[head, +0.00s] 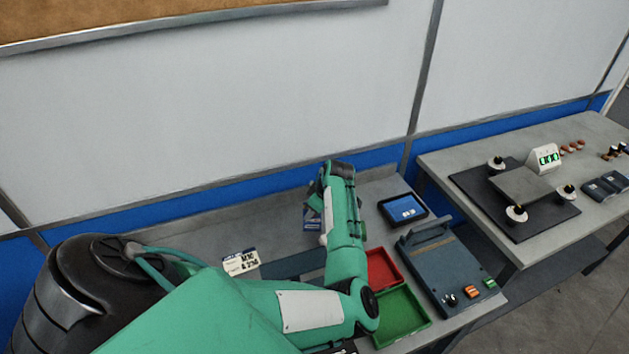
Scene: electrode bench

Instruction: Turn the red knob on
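A dark grey bench device (436,258) stands at the right end of the near bench. Its front edge carries a black knob with a light part (450,300), an orange-red control (472,292) and a green control (490,284). I cannot make out a clear red knob or its setting at this size. My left gripper (314,203) hangs over the back of the near bench, left of the device and well apart from it. My own arm hides much of it, so its opening does not show. My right gripper is out of view.
A red tray (382,268) and a green tray (403,318) lie between my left arm and the device. A blue-screened tablet (403,209) lies behind. A white label card (241,262) stands on the left. The right table (470,163) holds a scale-like setup with a green display (549,158).

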